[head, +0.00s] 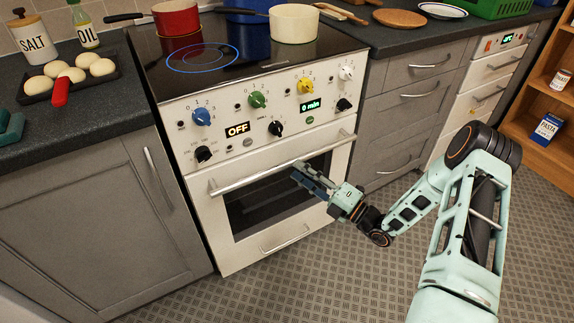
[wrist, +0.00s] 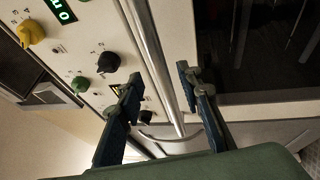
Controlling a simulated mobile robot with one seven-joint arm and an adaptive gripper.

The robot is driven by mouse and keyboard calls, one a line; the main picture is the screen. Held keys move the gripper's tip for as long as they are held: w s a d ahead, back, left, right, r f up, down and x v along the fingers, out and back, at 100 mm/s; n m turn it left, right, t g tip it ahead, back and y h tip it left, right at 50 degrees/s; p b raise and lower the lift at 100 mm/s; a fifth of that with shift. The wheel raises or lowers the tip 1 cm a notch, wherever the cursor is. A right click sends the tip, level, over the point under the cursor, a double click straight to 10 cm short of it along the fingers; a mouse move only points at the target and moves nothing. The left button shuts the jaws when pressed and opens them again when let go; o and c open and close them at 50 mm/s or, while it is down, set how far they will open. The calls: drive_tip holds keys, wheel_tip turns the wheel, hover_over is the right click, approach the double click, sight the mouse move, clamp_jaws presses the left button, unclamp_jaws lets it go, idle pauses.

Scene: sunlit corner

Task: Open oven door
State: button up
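The oven (head: 258,165) is white with a control panel on top. Its door (head: 222,238) is shut, with a dark window and a silver bar handle (head: 240,183) along the top. My gripper (head: 297,173) is in front of the door at the handle's middle. In the wrist view, the handle (wrist: 152,50) passes between the two fingers of my gripper (wrist: 158,76). The fingers are spread apart, one on each side of the bar, with a visible gap on each side. Part of the window is hidden behind my gripper.
The control knobs (head: 257,100) are just above the handle. A red pot (head: 176,18) and a cream pot (head: 294,24) stand on the hob. Grey cabinets (head: 95,220) flank the oven. The floor (head: 300,275) in front of the door is clear except for my arm above it.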

sight(287, 163)
drive_tip(key=shift+b+x, duration=0.45)
drive_tip(key=shift+x, duration=2.25)
clamp_jaws()
